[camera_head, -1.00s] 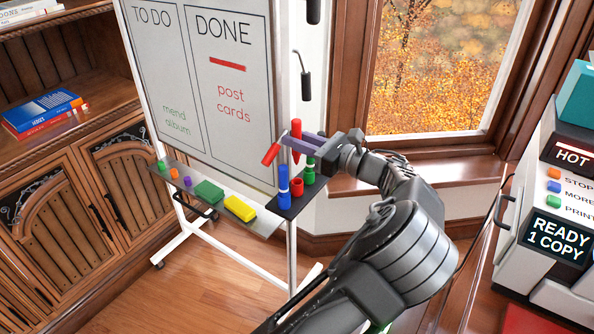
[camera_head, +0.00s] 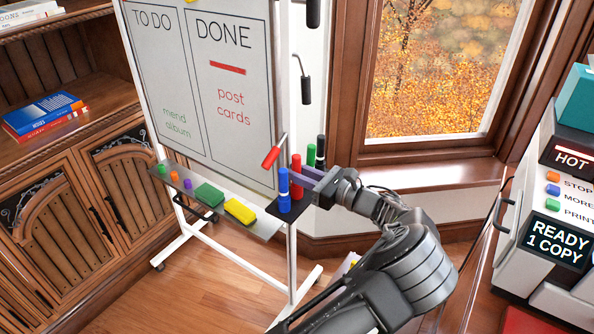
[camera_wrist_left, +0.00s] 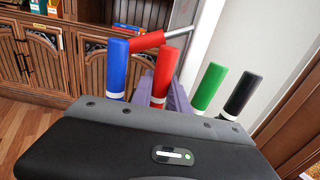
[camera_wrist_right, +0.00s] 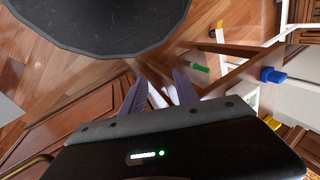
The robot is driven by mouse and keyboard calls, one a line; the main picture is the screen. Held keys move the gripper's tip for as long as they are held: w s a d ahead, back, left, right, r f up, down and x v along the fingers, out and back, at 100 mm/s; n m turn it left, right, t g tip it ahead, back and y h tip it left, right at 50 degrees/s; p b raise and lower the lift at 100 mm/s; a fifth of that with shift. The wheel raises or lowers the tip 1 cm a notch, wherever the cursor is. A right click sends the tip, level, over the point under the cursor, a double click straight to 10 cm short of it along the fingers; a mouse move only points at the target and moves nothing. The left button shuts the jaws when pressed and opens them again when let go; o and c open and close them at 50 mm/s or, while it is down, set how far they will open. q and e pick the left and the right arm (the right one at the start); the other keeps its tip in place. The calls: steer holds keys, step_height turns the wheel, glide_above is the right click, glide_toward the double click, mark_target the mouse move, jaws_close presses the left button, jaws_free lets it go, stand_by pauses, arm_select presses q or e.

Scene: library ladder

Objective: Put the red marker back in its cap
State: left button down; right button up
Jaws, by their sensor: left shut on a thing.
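The red marker (camera_head: 297,164) stands upright in the tray's marker holder (camera_head: 280,211), between the blue marker (camera_head: 284,185) and the green marker (camera_head: 311,155). Its lower end is down at the red cap (camera_head: 298,191); I cannot tell whether it is fully seated. My left gripper (camera_head: 306,174) is shut on the red marker, its purple fingers around it from the right. In the left wrist view the red marker (camera_wrist_left: 165,75) is upright with a white band low down, and the fingers partly hide its lower part. My right gripper (camera_wrist_right: 160,93) is open and empty, away from the board.
A black marker (camera_head: 320,150) stands at the right of the row. A red-handled rod (camera_head: 271,157) sticks out by the board's edge, close to the markers. A yellow eraser (camera_head: 240,211) and a green block (camera_head: 209,194) lie on the tray. A printer (camera_head: 545,215) stands at right.

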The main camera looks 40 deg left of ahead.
arm_select(q)
steer(key=shift+f, duration=0.2)
steer(key=c, duration=1.3)
jaws_free()
steer(key=shift+f+b, duration=0.2)
steer(key=shift+b, duration=0.45)
steer(key=d, duration=0.7)
steer(key=shift+d+r, duration=0.2)
steer(key=shift+d, duration=0.2)
